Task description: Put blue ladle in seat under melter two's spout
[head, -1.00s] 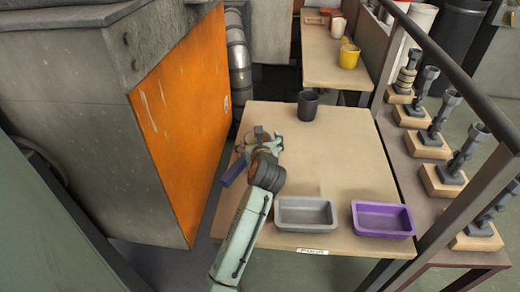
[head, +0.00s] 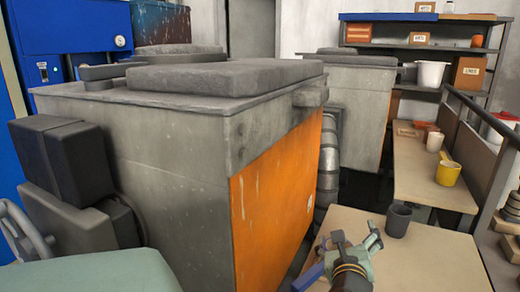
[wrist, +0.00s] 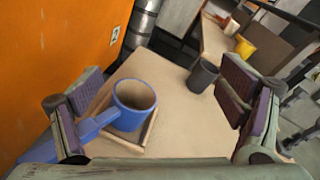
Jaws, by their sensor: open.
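The blue ladle (wrist: 134,105) has a round cup and a handle running to the lower left in the wrist view. It stands in a shallow square wooden frame (wrist: 150,132) on the table. In the head view only its blue handle (head: 308,277) shows beside my gripper. My gripper (head: 347,243) is above the left part of the table; in the wrist view its open jaws (wrist: 163,82) spread either side of the ladle, with nothing between the pads gripped. A large grey melter with an orange side (head: 275,190) stands left of the table.
A dark grey cup (head: 398,220) stands on the table (head: 430,260), right of the ladle. A second grey melter (head: 350,100) stands behind. A far bench (head: 420,185) holds a yellow cup (head: 448,173) and a pale cup. A railing (head: 490,115) runs along the right.

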